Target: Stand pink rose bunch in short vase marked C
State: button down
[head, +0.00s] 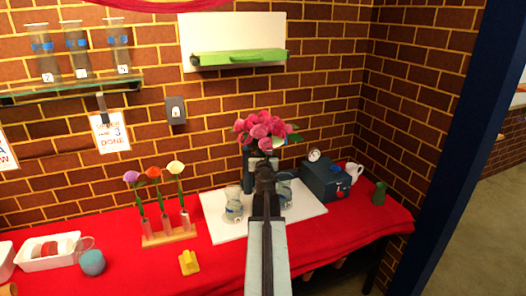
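The pink rose bunch (264,127) is upright, blooms up, with a few green leaves at its sides. My gripper (262,162) is directly below the blooms in the picture. My arm hides the stems and the fingertips, so I cannot see whether the fingers are closed on them. Two short clear vases stand on the white board (223,226): a left vase (234,206) and a right vase (285,190), partly behind my arm. Their markings are too small to read, so I cannot tell which is C.
A wooden rack (169,236) holds three single flowers at left. A yellow block (189,262) lies in front. A dark blue box (325,181), white mug (354,171) and green cup (379,194) stand at right. Several tall vases (77,52) sit on the wall shelf.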

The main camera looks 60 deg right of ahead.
notch_tip(320, 180, down, 9)
jog(key=b, duration=0.8)
jog(key=shift+f+b, duration=0.55)
jog(key=shift+b, duration=0.15)
dwell(1.1)
jog(key=c, duration=1.1)
grip_release()
jog(key=shift+c, duration=0.2)
jog(key=shift+a, duration=0.1)
jog(key=v, duration=0.7)
jog(key=shift+s+a, duration=0.25)
jog(key=shift+r, duration=0.1)
